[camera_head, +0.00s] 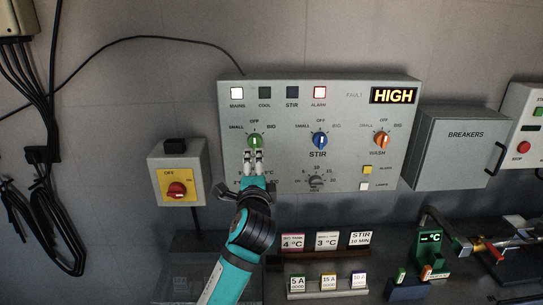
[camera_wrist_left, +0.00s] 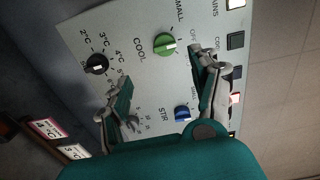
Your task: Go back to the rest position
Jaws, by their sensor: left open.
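My left gripper (camera_head: 253,158) is up in front of the grey control panel (camera_head: 350,98), just below the green knob (camera_head: 255,140). In the left wrist view the gripper (camera_wrist_left: 163,72) has its two fingers spread apart with nothing between them. There, the green knob (camera_wrist_left: 165,43) shows beyond the fingers, apart from them as far as I can tell. A black knob (camera_wrist_left: 96,63) and the blue STIR knob (camera_wrist_left: 182,113) also show there. In the head view my arm hides the panel's lower left part. My right gripper is not in view.
The panel's display (camera_head: 394,96) reads HIGH; the MAINS and ALARM lamps are lit. A red and yellow switch (camera_head: 177,189) is at left, a breakers box (camera_head: 460,148) at right. Label cards (camera_head: 326,240) and a green thermometer unit (camera_head: 432,245) stand on the bench below.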

